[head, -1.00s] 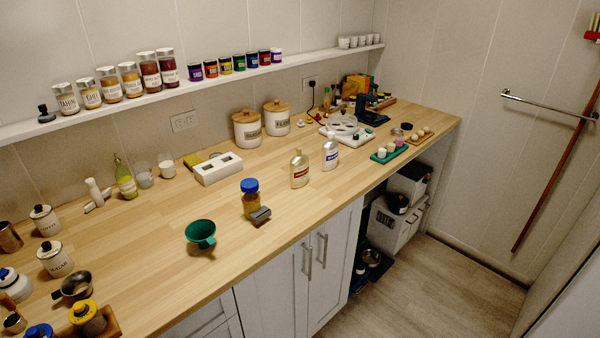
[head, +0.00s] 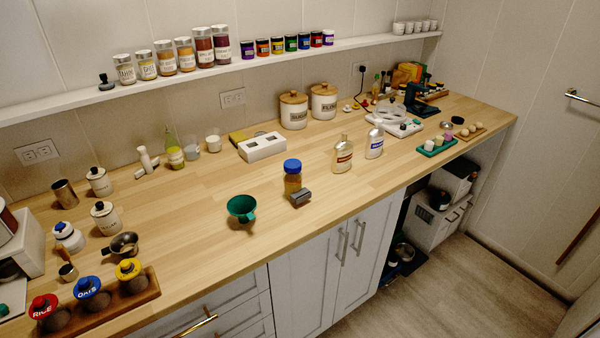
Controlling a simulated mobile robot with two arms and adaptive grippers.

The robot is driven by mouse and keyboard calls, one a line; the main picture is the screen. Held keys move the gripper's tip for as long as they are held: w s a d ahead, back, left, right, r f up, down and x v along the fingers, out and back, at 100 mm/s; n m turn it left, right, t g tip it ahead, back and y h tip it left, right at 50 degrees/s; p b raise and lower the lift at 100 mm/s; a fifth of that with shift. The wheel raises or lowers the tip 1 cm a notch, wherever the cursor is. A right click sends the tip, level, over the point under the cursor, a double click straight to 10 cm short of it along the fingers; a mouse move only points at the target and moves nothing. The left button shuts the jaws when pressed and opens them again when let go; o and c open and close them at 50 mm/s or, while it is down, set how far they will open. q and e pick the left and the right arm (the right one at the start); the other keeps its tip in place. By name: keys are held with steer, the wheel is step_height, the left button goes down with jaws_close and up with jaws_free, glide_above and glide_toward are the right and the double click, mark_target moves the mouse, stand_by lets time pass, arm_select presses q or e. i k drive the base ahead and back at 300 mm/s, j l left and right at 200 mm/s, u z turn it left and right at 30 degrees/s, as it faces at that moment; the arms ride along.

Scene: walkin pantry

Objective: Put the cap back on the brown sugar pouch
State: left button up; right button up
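Two spouted pouches stand upright on the wooden counter, right of its middle. The nearer pouch (head: 342,155) is cream with a brownish label. The farther pouch (head: 374,142) is pale with a blue-purple label. The lettering is too small to read, so I cannot tell for sure which is brown sugar; the brown label suggests the nearer one. Whether each spout is bare or capped is too small to tell. I cannot pick out a loose cap. Neither of my grippers is in view.
A blue-lidded jar (head: 292,178), a small grey block (head: 301,197) and a green funnel (head: 241,208) stand left of the pouches. Counter (head: 330,210) in front of the pouches is clear.

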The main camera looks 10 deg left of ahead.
mark_target(343, 149)
steer(key=i+l+u, duration=0.35)
steer(key=i+l, duration=0.6)
steer(key=i, duration=0.15)
